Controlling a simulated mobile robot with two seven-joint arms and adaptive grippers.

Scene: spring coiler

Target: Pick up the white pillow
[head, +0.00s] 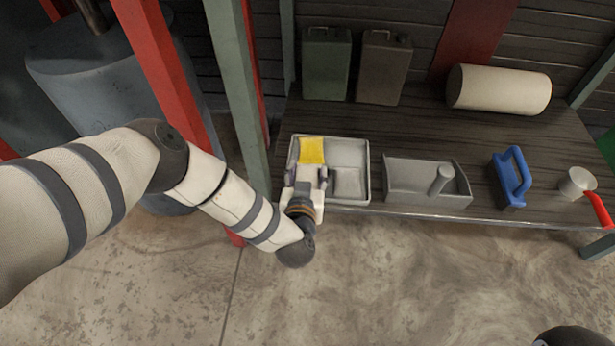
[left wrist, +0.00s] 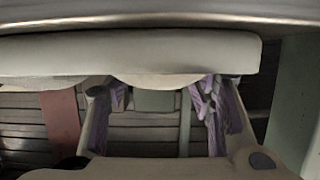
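The white pillow (head: 498,89) is a cream-white roll lying on its side at the back right of the dark wooden table. My left gripper (head: 307,176) is at the table's front edge, over the near side of a grey tray, far to the left of the pillow and nearer to me. Its two fingers are apart with nothing between them. In the left wrist view the fingers of my left gripper (left wrist: 160,100) also stand apart. I cannot identify the pillow in that view. My right gripper is not in view.
The grey tray (head: 362,196) holds a yellow piece (head: 311,151). To its right are a grey trough (head: 411,183), a blue-handled tool (head: 511,178) and a red-handled cup (head: 577,182). Two canisters (head: 326,64) (head: 384,67) stand left of the pillow. Table space before the pillow is clear.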

